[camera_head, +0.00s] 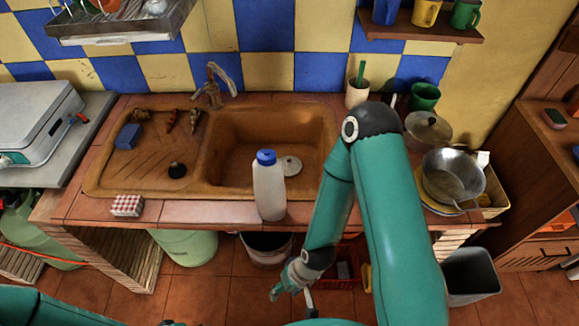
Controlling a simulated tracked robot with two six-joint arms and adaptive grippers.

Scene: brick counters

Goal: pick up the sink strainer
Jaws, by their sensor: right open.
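A pale grey round disc, which looks like the sink strainer (291,164), lies in the right part of the brown sink basin (240,135). A white bottle with a blue cap (268,190) stands at the front edge of the sink, just left of the disc and partly in front of it. My right gripper (292,297) is open and empty. It hangs low in front of the counter, well apart from the disc. My left gripper is out of view; only part of my left arm shows at the bottom left.
The tap (214,84) stands behind the basin. A metal bowl (453,178) and pot (427,130) crowd the right counter. A checked box (127,205) sits front left.

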